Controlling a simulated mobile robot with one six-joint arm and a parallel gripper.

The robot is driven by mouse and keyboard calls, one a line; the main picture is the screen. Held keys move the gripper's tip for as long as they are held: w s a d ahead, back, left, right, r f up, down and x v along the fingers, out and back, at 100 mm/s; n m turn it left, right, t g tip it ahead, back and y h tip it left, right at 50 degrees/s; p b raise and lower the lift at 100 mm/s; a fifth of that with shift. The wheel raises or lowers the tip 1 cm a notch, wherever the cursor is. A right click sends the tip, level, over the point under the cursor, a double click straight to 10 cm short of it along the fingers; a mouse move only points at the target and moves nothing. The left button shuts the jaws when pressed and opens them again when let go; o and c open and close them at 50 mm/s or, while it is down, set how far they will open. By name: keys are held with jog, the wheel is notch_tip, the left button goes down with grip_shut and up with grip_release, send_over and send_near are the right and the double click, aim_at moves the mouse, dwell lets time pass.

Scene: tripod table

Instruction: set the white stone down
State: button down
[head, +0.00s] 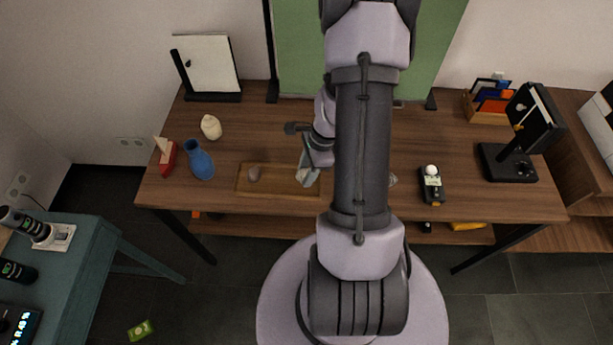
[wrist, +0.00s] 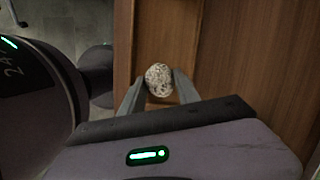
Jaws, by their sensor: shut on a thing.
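The white stone (wrist: 159,79) is pale, rounded and speckled in the wrist view. My gripper (wrist: 160,88) is shut on it, with one finger on each side. In the head view my gripper (head: 304,172) is at the right part of a shallow wooden tray (head: 276,181), with the pale stone (head: 301,176) at its tips. I cannot tell whether the stone touches the tray floor. A grey-brown stone (head: 254,174) lies in the left part of the tray. My arm hides the table right of the tray.
On the wooden table (head: 430,150) a blue vase (head: 199,161), a red-and-white toy boat (head: 167,157) and a cream-coloured object (head: 211,127) stand to the left. A dark device with a white ball (head: 431,184) and a black stand (head: 508,160) are to the right.

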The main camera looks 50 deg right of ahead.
notch_tip(320, 180, down, 2)
jog(key=shift+f+b, duration=0.2)
jog(key=shift+b, duration=0.1)
jog(key=shift+r, duration=0.25)
jog(key=shift+f, duration=0.25)
jog(key=c, duration=0.9)
grip_release()
jog(key=shift+r, duration=0.1)
jog(key=shift+r, duration=0.1)
